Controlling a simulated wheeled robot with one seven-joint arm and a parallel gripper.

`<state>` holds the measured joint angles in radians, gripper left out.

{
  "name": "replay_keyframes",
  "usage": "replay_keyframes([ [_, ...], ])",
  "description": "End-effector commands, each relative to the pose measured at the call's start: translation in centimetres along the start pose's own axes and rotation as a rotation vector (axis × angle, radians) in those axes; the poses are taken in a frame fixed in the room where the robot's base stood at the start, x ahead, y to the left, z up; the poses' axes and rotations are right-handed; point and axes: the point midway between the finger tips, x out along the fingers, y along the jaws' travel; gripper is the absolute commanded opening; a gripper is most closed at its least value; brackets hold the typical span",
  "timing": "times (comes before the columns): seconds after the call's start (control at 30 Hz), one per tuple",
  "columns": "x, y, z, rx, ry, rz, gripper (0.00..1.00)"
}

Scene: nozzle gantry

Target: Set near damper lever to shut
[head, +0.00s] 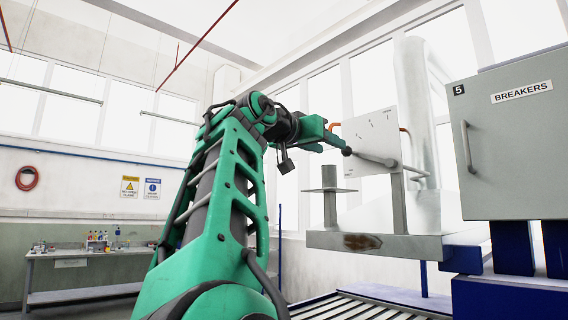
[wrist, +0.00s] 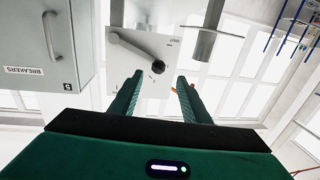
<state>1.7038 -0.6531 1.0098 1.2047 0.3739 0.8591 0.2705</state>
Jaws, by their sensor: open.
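The damper lever is a grey bar (head: 375,159) with a dark round knob (head: 347,151) at its left end, in front of a white marked plate (head: 372,128). Its right end meets the plate's post. In the wrist view the lever (wrist: 135,53) runs slantwise across the plate, and its knob (wrist: 158,67) appears between my fingertips. My gripper (head: 338,144) is open, its tips close to the knob; whether they touch it I cannot tell. The two fingers (wrist: 160,76) also show in the wrist view. The plate's lettering is too small to read.
A grey breaker cabinet (head: 515,140) with a handle stands at the right. A grey ledge (head: 385,244) and a post with a round disc (head: 330,190) lie below the lever. Orange bits (head: 334,126) show at the plate's edge. A workbench (head: 85,255) stands far left.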

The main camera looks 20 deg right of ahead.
Motion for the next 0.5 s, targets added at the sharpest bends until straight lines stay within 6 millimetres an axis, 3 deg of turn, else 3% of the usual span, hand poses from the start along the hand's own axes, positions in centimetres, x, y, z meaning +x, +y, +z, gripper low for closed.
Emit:
replay_keyframes([
  [0.3,5.7,0.1,0.0,0.000,-0.002,0.000,0.43],
  [0.5,8.0,-0.1,0.0,-0.001,-0.001,-0.003,0.43],
])
